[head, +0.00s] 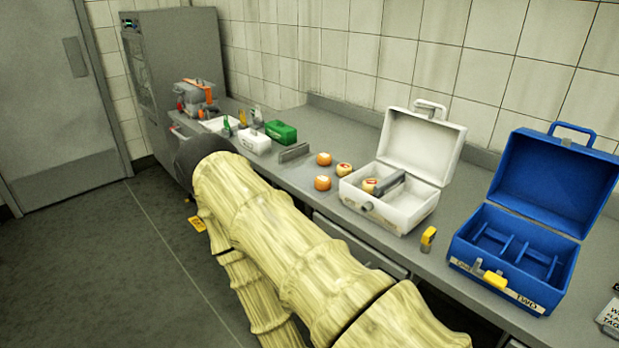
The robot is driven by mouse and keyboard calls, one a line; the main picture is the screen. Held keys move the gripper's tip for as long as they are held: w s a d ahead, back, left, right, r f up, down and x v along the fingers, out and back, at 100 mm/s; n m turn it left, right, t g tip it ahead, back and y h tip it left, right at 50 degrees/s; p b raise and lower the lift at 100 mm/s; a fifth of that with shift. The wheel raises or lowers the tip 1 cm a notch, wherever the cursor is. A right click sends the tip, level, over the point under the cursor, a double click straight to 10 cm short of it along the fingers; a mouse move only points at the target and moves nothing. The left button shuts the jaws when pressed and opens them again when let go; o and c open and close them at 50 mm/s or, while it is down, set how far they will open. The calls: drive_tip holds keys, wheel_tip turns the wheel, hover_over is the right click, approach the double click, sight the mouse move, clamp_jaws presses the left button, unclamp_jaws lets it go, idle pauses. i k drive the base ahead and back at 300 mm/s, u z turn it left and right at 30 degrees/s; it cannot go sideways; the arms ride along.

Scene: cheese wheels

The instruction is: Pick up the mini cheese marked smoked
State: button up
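Small round orange cheeses with pale tops are on the counter. One cheese (323,158) is at the back, another (343,169) with a reddish mark on top is just right of it, and a third (322,182) is nearer the front edge. One more cheese (370,185), also with a reddish mark, shows at the left inside the open white case (405,212). The marks are too small to read, so I cannot tell which says smoked. My pale ribbed arm crosses the foreground toward the left. My gripper does not show.
An open blue case (505,290) labelled TWO stands at the right, with a small yellow object (428,238) left of it. A grey block (294,152), a green box (280,132) and a white box (254,142) stand farther left. Tiled wall backs the counter.

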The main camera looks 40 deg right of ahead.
sight(322, 183)
drive_tip(key=z, duration=0.5)
drive_tip(key=i, duration=0.8)
drive_tip(key=z, duration=0.65)
